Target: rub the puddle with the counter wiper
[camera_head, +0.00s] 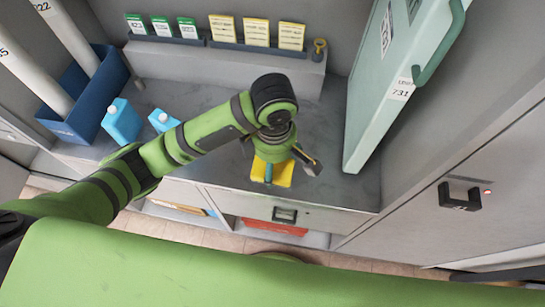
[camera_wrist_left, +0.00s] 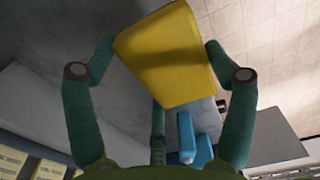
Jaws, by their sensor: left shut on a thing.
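My left gripper is shut on the wiper. Whether the pad touches the counter is hard to tell. I cannot make out the puddle; the arm and gripper cover part of the counter. My right gripper is not in view.
Two blue cartons (camera_head: 121,121) stand left on the counter, beside a blue bin (camera_head: 88,95) of tubes. A raised ledge (camera_head: 225,66) with yellow and green cards runs along the back. A pale green door (camera_head: 385,85) stands to the right. Counter between gripper and door is clear.

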